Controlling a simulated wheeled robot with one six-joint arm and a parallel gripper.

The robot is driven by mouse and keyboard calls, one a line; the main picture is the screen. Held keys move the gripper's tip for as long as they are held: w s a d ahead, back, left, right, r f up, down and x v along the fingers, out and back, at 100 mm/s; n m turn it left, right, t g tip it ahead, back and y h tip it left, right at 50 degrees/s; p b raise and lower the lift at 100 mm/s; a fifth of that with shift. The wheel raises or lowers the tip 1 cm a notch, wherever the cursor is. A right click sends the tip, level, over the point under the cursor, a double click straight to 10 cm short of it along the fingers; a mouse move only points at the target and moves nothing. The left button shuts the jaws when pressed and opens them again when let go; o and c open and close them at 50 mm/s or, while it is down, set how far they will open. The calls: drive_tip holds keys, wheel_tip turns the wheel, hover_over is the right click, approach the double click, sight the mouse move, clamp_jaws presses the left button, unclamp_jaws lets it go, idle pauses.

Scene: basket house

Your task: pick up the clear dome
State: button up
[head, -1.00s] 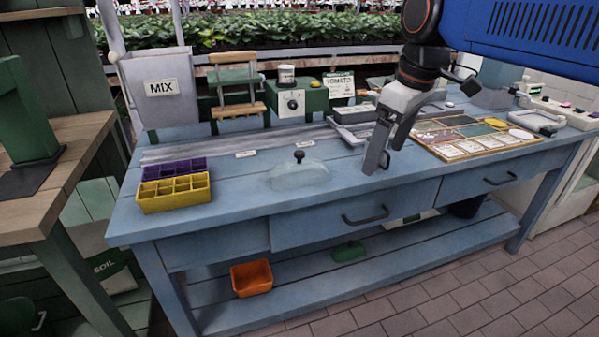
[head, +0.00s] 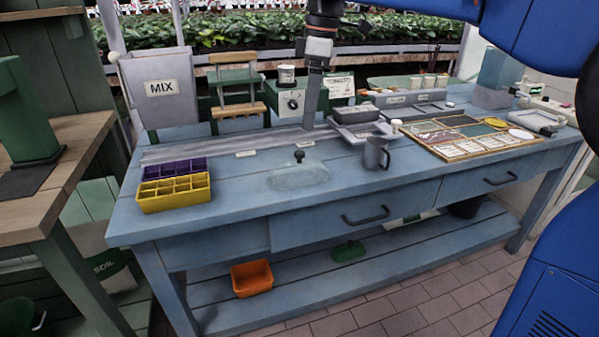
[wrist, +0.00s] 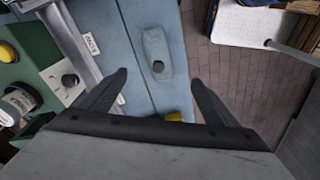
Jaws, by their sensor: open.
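The clear dome (head: 299,177) is a low, see-through cover with a black knob on top. It sits on the blue bench near the front edge, left of a grey mug (head: 376,153). In the wrist view the dome (wrist: 157,48) lies beyond and between the fingertips, with its dark knob facing the camera. My gripper (head: 309,124) is above the bench, behind and slightly right of the dome in the head view. In the wrist view my gripper (wrist: 159,80) has its two fingers wide apart with nothing between them. It is not touching the dome.
Yellow (head: 174,193) and purple (head: 175,168) divided trays stand left of the dome. The grey mug and a board of cards (head: 470,138) are to its right. A green box with a dial (head: 298,102) stands behind. The bench around the dome is mostly clear.

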sight(301, 152)
drive_tip(key=f, duration=0.6)
drive_tip(key=a+f, duration=0.1)
drive_tip(key=f, duration=0.2)
drive_tip(key=shift+w+a+f, duration=0.1)
drive_tip(key=shift+a+f, duration=0.1)
drive_tip(key=shift+f, duration=0.65)
drive_tip(key=shift+a+f, duration=0.25)
drive_tip(key=shift+f, duration=0.6)
drive_tip(key=shift+w+a+f, duration=0.1)
drive_tip(key=shift+a+f, duration=0.1)
drive_tip(key=shift+f, duration=0.65)
drive_tip(key=shift+c, duration=0.4)
drive_tip(key=c, duration=1.3)
